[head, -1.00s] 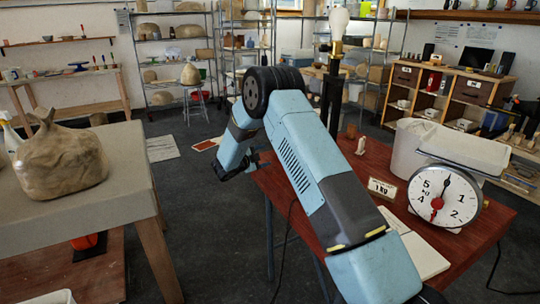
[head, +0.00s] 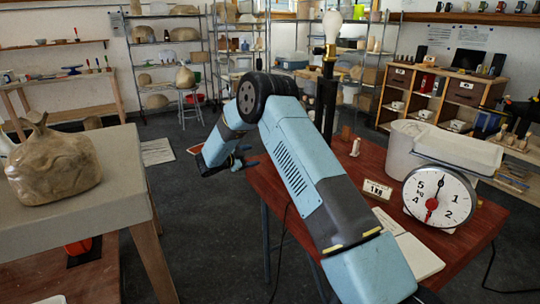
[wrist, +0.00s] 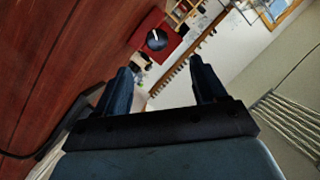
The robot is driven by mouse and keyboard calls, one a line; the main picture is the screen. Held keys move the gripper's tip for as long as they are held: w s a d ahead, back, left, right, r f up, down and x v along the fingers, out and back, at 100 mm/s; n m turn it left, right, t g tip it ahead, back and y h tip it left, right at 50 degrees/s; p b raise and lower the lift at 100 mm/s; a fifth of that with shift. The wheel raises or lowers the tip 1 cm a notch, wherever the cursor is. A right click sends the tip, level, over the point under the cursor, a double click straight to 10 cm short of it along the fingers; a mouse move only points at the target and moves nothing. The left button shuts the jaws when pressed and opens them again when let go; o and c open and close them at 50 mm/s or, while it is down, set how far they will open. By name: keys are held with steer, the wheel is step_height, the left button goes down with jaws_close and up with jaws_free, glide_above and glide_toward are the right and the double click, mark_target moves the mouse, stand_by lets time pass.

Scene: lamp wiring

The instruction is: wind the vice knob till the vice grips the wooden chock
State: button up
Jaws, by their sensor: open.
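A dark round knob with a white pointer mark (wrist: 156,39) sits on a red block (wrist: 172,57) in the wrist view; this looks like the vice knob and vice. My gripper (wrist: 164,80) is open and empty, its two dark fingers well apart. The knob appears beyond the fingertips, slightly left of the middle between them, not touched. In the head view my gripper (head: 242,161) hangs at the left edge of the red-brown table (head: 375,165). I cannot make out the vice or the wooden chock there.
A sack (head: 52,168) stands on a grey bench (head: 125,160) at left. Open floor lies between bench and table.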

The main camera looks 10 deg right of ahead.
steer(key=w+d+f+n+g, duration=0.1)
steer(key=w+d, duration=0.1)
steer(key=d, duration=0.2)
steer(key=w+d+f+n+g, duration=0.1)
steer(key=w+d+n, duration=0.1)
steer(key=d, duration=0.2)
steer(key=w+d+n+g, duration=0.2)
steer(key=w+d, duration=0.1)
steer(key=shift+d+f, duration=0.4)
stand_by(0.4)
steer(key=shift+c, duration=0.5)
steer(key=c, duration=0.9)
steer(key=shift+c, duration=0.2)
steer(key=shift+r, duration=0.1)
